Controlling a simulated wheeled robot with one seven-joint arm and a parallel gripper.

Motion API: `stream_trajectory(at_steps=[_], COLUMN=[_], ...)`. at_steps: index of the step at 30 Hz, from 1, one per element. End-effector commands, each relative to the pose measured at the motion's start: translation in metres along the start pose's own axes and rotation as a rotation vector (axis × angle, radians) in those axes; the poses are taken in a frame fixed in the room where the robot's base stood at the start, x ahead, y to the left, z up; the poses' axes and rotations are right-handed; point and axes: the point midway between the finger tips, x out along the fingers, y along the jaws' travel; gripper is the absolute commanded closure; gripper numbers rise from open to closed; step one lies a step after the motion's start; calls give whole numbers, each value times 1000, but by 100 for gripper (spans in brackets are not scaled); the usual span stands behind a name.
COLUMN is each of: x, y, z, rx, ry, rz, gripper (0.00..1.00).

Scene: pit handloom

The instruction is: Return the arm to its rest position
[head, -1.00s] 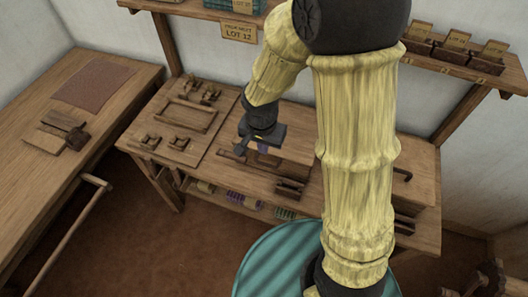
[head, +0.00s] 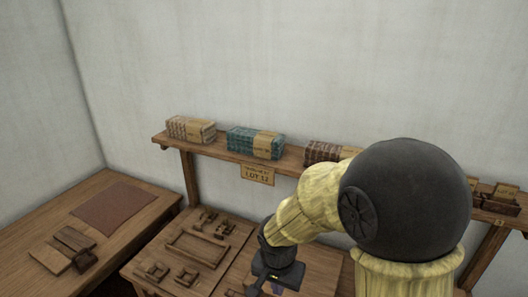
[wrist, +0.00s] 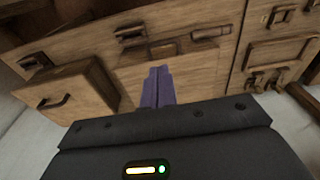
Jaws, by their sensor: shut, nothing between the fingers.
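My gripper (wrist: 158,86) shows in the wrist view as two purple fingers pressed together, with nothing between them. In the head view my gripper (head: 277,289) is near the bottom edge, above the wooden workbench (head: 232,256). Its dark palm hides most of the fingers there. My yellow arm reaches down to it from a large black joint at the right. The wrist view shows the fingers apart from the camera, pointing at the bench area, and the gap to the bench top cannot be told.
A wooden tray (head: 197,248) and small wooden blocks lie left of my gripper. A shelf (head: 218,151) with bundled stacks runs along the wall behind. A side table (head: 135,222) stands at left. The wrist view shows a wooden box (wrist: 70,97) with a dark handle.

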Motion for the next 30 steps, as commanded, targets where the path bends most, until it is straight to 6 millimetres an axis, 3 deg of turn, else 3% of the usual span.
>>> stream_trajectory(at_steps=[16, 20, 30], x=[-23, -24, -24], y=[115, 124, 124], z=[-1, 0, 0], rx=[-367, -408, -414], ry=[100, 113, 113], rz=[-56, -56, -56], gripper=[100, 100, 100])
